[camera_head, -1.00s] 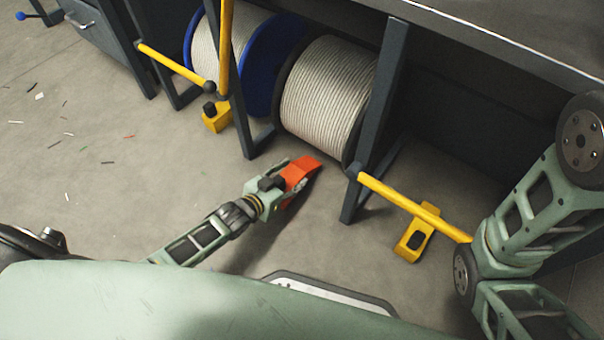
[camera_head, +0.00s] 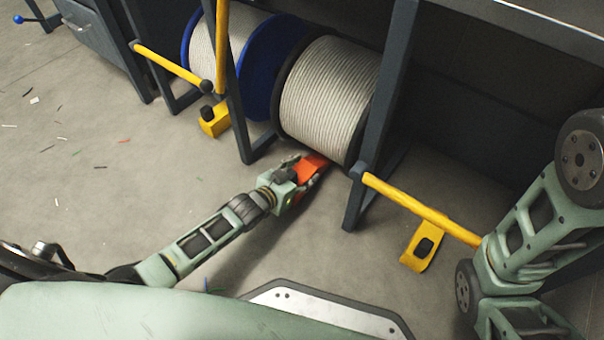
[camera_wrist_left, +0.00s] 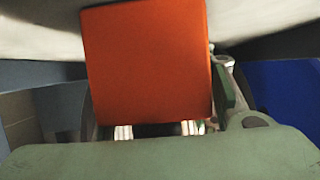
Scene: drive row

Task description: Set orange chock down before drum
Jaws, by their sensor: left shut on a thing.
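My left gripper (camera_head: 306,172) is shut on the orange chock (camera_head: 313,164) and holds it low, just in front of the black-flanged drum (camera_head: 327,90) wound with pale cable. In the head view the chock's far end is close to the drum's lower front; I cannot tell whether they touch or whether the chock rests on the floor. In the left wrist view the orange chock (camera_wrist_left: 148,70) fills the middle and hides much behind it. My right arm shows at the right edge of the head view, but its gripper is out of view.
A blue-flanged drum (camera_head: 268,75) stands to the left. Dark frame posts (camera_head: 376,130) flank the black-flanged drum. A yellow bar (camera_head: 420,208) sticks out at right, near a yellow block (camera_head: 422,248) on the floor. Another yellow block (camera_head: 214,120) lies left. Open floor (camera_head: 110,180) spreads left.

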